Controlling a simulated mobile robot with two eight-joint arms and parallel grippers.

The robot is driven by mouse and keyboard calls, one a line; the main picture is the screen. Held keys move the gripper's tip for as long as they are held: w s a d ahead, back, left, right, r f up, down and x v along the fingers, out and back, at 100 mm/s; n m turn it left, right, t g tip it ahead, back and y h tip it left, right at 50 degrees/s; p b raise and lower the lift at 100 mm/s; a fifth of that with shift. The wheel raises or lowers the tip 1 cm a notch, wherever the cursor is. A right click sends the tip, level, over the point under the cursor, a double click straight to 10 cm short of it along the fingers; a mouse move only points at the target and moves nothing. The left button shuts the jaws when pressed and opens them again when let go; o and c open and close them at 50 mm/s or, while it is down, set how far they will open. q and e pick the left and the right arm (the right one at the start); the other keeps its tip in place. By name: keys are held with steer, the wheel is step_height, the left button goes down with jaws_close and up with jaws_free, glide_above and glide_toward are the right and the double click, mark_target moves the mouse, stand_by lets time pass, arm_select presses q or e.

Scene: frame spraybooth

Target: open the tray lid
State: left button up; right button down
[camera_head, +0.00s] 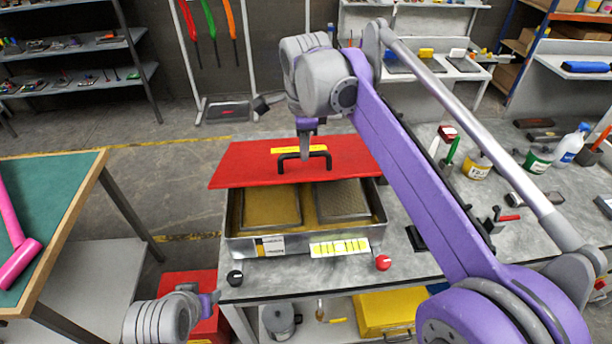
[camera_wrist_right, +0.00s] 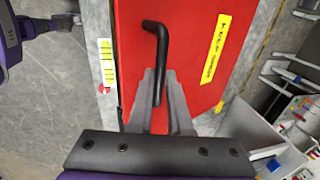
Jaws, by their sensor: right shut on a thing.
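The red tray lid (camera_head: 235,168) lies over the rear part of the metal tray (camera_head: 300,243), whose front part is uncovered and shows two shallow compartments. The lid has a black bar handle (camera_head: 284,157) and a yellow label. My right gripper (camera_head: 304,150) is above the lid, shut on the handle. In the right wrist view, the fingers (camera_wrist_right: 160,95) close around the black handle (camera_wrist_right: 155,30) on the red lid (camera_wrist_right: 190,20). My left gripper (camera_head: 213,299) is low at the front left, apart from the tray; its fingers are too small to judge.
The grey workbench (camera_head: 300,270) carries a red knob (camera_head: 383,262) and a black knob (camera_head: 235,278) in front of the tray. Paint cans (camera_head: 477,166) and a bottle (camera_head: 568,146) stand at the right.

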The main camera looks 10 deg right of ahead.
steer(key=w+r, duration=0.5)
steer(key=shift+w, duration=0.25)
stand_by(0.3)
